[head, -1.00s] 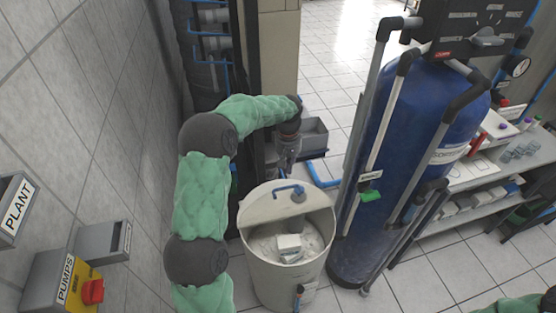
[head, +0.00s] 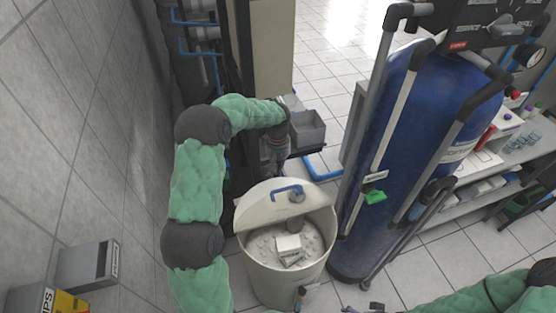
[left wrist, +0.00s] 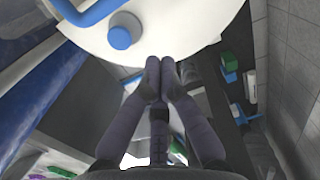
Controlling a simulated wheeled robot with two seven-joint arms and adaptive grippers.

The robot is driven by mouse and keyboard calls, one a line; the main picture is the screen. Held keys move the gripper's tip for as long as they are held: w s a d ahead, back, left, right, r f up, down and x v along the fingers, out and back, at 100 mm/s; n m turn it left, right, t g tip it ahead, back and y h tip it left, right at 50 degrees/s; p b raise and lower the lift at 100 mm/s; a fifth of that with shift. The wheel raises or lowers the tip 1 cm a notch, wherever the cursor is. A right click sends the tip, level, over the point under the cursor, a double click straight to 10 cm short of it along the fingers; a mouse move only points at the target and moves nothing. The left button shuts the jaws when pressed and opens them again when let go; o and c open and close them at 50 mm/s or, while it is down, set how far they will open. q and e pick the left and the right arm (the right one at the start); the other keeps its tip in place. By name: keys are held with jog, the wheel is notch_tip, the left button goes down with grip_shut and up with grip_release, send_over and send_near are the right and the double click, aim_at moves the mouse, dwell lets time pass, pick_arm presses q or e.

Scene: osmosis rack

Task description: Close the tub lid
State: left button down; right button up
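The round tub (head: 285,285) stands on the floor in the head view, holding pale granules and a small white block. Its white lid (head: 255,211) is hinged up and tilted at the back, with a blue handle. The lid also fills the top of the left wrist view (left wrist: 185,28), with a blue knob. My left gripper (head: 277,168) hangs just behind the raised lid, partly hidden by it. In the left wrist view its fingertips (left wrist: 160,66) are together and empty, close to the lid's edge; contact is unclear. My right gripper (head: 366,308) barely shows at the bottom edge.
A blue tank (head: 405,150) with grey pipes stands close to the right of the tub. A tiled wall (head: 90,130) is on the left, with a grey box (head: 88,265). A grey bin (head: 307,130) stands behind. A shelf with items is at far right.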

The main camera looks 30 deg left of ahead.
aim_at(286, 200)
pick_arm(q)
jog(key=shift+s+d+f, duration=0.3)
jog(key=shift+s+d, duration=0.35)
jog(key=shift+d, duration=0.1)
jog(key=shift+s+d+f, duration=0.3)
jog(key=shift+s+d, duration=0.35)
jog(key=shift+d, duration=0.1)
jog(key=shift+b, duration=0.3)
